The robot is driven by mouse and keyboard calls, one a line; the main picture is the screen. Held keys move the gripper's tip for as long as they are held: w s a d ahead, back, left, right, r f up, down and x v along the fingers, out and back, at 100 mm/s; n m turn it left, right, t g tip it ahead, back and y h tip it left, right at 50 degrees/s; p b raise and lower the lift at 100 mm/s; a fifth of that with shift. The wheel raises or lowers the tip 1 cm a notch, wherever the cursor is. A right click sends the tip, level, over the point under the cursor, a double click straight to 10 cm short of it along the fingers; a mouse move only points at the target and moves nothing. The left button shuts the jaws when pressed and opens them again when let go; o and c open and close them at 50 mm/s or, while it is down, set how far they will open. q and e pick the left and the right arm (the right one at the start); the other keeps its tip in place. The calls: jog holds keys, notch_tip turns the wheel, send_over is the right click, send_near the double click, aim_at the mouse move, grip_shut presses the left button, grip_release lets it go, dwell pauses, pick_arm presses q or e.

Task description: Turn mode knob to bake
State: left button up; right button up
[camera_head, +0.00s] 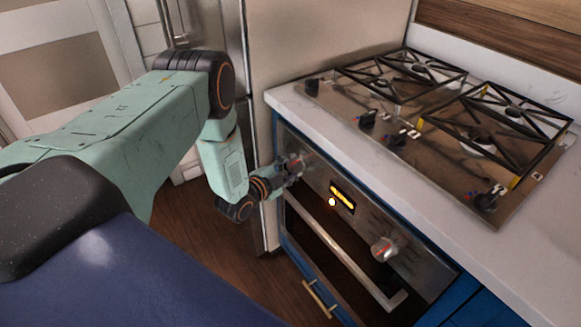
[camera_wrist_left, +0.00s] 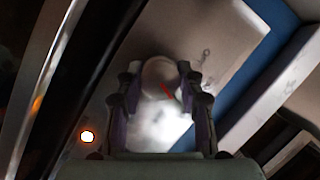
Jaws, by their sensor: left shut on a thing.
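The oven's control panel (camera_head: 325,185) is steel, with a lit amber display (camera_head: 342,196) in its middle. The left knob (camera_wrist_left: 160,78) sits between the two fingers of my left gripper (camera_wrist_left: 160,95) in the left wrist view, with a red mark on its face. In the head view my left gripper (camera_head: 292,168) is at the panel's left end, shut on this knob and mostly covering it. The right knob (camera_head: 384,249) is round and silver with a red mark, and stands free. I cannot read the mode labels. My right gripper is not in view.
The oven door handle (camera_head: 350,262) runs below the panel. A gas hob (camera_head: 400,140) with black grates is set in the white counter (camera_head: 300,105) above. A fridge (camera_head: 320,45) stands behind the counter's left end. Wooden floor (camera_head: 215,235) shows below my arm.

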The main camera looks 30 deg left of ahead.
pick_arm(q)
jog(key=o, duration=1.2)
jog(key=shift+w, duration=0.1)
jog(key=v, duration=1.2)
